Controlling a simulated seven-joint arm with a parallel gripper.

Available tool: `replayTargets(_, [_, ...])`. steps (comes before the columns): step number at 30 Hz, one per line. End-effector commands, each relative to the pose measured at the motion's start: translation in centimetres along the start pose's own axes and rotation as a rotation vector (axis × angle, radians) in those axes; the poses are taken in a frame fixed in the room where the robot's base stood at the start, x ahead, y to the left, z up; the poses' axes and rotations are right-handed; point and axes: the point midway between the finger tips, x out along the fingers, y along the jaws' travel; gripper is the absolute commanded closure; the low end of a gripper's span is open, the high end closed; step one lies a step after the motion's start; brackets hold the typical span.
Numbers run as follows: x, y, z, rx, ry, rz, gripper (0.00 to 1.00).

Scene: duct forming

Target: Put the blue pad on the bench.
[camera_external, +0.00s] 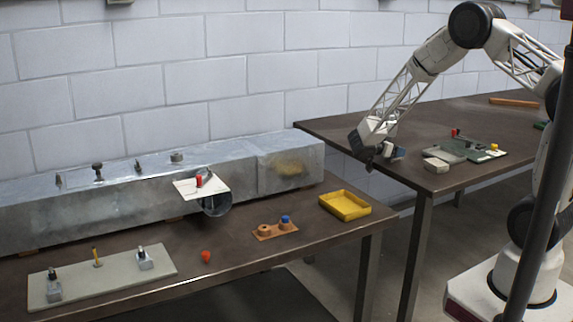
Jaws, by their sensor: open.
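My gripper (376,156) is low over the near left corner of the right-hand bench (330,131), with its jaws open. A small blue piece (399,151) shows right beside it; it may be the blue pad, but it is partly hidden and I cannot tell whether it touches the gripper or the bench. Another small blue piece (285,219) sits on an orange-brown block holder on the left-hand bench (225,262).
A yellow tray (345,206) and an orange-red piece (206,256) are on the left-hand bench, before a long metal duct (100,205). A pale block (435,164) and a grey-green fixture board (470,146) lie right of my gripper. A gap separates the benches.

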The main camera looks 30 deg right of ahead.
Motion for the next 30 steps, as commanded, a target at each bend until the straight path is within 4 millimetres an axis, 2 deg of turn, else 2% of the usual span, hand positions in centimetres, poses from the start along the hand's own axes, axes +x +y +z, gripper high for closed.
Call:
replayTargets(14, [-0.05, 0.00, 0.00, 0.000, 0.000, 0.000, 0.30])
replayTargets(24, [-0.05, 0.00, 0.00, 0.000, 0.000, 0.000, 0.82])
replayTargets(26, [-0.05, 0.00, -0.01, 0.000, 0.000, 0.000, 0.88])
replayTargets(30, [-0.05, 0.00, -0.01, 0.000, 0.000, 0.000, 0.88])
